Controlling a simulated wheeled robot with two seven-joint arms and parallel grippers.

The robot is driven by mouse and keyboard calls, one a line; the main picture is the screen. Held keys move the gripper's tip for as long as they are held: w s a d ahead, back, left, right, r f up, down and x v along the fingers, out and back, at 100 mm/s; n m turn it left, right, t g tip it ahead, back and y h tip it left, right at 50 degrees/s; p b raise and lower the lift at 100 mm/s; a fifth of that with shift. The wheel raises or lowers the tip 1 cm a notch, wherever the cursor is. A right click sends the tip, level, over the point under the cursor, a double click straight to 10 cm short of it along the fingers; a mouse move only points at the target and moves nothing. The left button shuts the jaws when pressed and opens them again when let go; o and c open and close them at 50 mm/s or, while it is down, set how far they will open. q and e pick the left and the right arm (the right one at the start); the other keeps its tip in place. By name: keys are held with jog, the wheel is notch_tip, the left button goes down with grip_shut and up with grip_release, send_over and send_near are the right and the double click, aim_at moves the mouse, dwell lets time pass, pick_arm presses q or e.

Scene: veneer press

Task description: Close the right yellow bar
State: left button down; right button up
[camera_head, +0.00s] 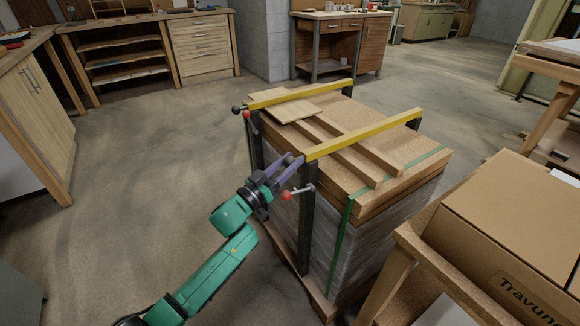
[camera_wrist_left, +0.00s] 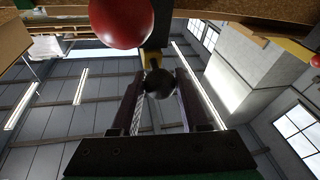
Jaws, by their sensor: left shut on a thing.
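The right yellow bar (camera_head: 365,135) runs across the top of a wrapped stack of boards, between dark posts at the near and far sides. A lever with a red ball (camera_head: 286,196) sits on its near post. My left gripper (camera_head: 293,159) is at the near end of this bar, its purple fingers shut on a black ball knob. In the left wrist view the black knob (camera_wrist_left: 158,83) sits between the fingers and the red ball (camera_wrist_left: 121,20) hangs close above. The gripper hides the knob in the head view. My right gripper is not in view.
The left yellow bar (camera_head: 300,94) crosses the stack (camera_head: 400,150) farther back, with its own black and red balls. Loose boards lie on top. A cardboard box (camera_head: 510,230) on a wooden table stands at the right. The floor left of the stack is clear.

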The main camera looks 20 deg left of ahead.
pick_arm(q)
jog(key=shift+d+f, duration=0.1)
jog(key=shift+f, duration=0.6)
jog(key=shift+c, duration=2.2)
grip_release()
jog(key=shift+r, duration=0.1)
jog(key=shift+r, duration=0.1)
jog(key=shift+s+a, duration=0.2)
jog(key=shift+s, duration=0.15)
jog(key=v, duration=1.3)
jog(key=shift+s+a+p, duration=0.25)
jog(key=shift+s+p, duration=0.1)
jog(key=shift+p, duration=0.1)
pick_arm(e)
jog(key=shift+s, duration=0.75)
